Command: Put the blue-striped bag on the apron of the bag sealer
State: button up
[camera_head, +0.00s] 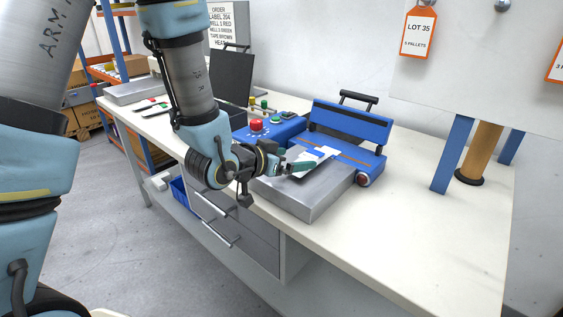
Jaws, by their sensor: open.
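The blue bag sealer (350,124) stands on the white workbench with its raised handle bar at the back. Its grey metal apron (312,199) extends toward the front. A small white bag with some blue on it (323,152) is over the apron, at its back part close to the sealer's bar; it looks laid flat on it. My gripper (301,167) is open and low over the apron, with its green fingers right beside the bag. The fingers hide part of the bag, and I cannot tell whether they touch it.
A blue control box with a red button (256,126) stands left of the sealer. A dark upright panel (233,78) is behind it. A brown post (480,151) and blue legs rise at the right. The bench's front right (420,240) is clear.

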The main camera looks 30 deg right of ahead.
jog(key=shift+v, duration=0.8)
jog(key=shift+r+p, duration=0.25)
jog(key=shift+p, duration=0.95)
jog(key=p, duration=0.3)
jog(key=shift+a+r, duration=0.2)
jog(key=shift+a+p, duration=0.1)
jog(key=shift+p, duration=0.65)
jog(key=shift+a+r+p, duration=0.1)
jog(key=shift+p, duration=0.45)
jog(key=p, duration=0.1)
jog(key=a+p, duration=0.1)
jog(key=p, duration=0.1)
jog(key=shift+s+r, duration=0.15)
jog(key=shift+s+a+p, duration=0.1)
jog(key=shift+a+p, duration=0.2)
jog(key=shift+p, duration=0.85)
